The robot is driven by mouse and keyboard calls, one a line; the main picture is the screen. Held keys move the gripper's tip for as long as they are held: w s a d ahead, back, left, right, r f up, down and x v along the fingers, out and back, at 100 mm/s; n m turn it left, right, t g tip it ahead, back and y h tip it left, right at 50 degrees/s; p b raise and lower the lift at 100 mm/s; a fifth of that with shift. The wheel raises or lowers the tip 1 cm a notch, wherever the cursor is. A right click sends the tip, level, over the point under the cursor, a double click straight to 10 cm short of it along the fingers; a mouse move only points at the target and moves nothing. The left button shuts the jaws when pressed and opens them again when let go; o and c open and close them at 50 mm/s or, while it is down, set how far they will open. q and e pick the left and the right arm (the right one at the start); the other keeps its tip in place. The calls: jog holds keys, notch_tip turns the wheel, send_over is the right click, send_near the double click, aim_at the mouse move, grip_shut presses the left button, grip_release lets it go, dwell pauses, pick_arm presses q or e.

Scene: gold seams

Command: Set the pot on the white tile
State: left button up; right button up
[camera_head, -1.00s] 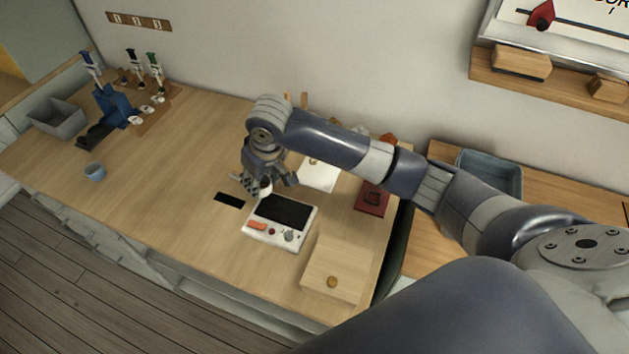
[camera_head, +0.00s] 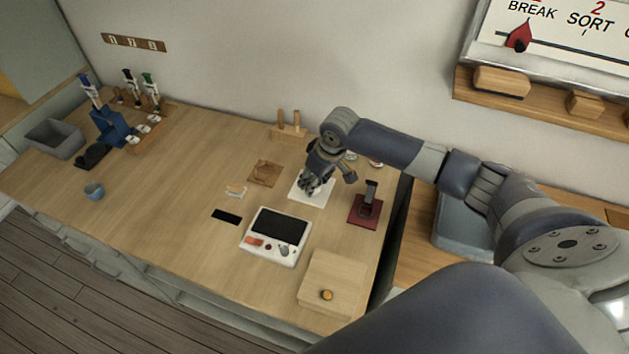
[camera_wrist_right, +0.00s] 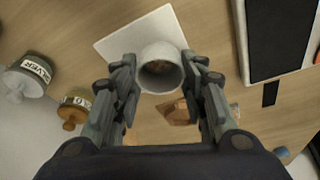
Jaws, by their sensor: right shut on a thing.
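The pot (camera_wrist_right: 161,77) is a small white cup with something brown inside, seen from above in the right wrist view. My right gripper (camera_wrist_right: 160,88) is shut on it, one finger on each side. The white tile (camera_wrist_right: 118,45) lies under and behind the pot in that view. In the head view my right gripper (camera_head: 312,190) is over the white tile (camera_head: 311,200) and hides the pot. I cannot tell whether the pot touches the tile. My left gripper is not in view.
A maroon stand (camera_head: 364,212) is right of the tile, a brown wooden piece (camera_head: 264,173) left of it. A white device with a dark screen (camera_head: 277,236) and a wooden box (camera_head: 333,283) are nearer. Labelled jars (camera_wrist_right: 29,76) stand close in the wrist view.

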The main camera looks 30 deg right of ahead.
jog(key=shift+f, duration=0.95)
jog(key=shift+f, duration=0.15)
jog(key=o, duration=0.7)
jog(key=shift+o, duration=0.2)
jog(key=v, duration=1.2)
jog(key=shift+b, duration=0.4)
jog(key=shift+r, duration=0.2)
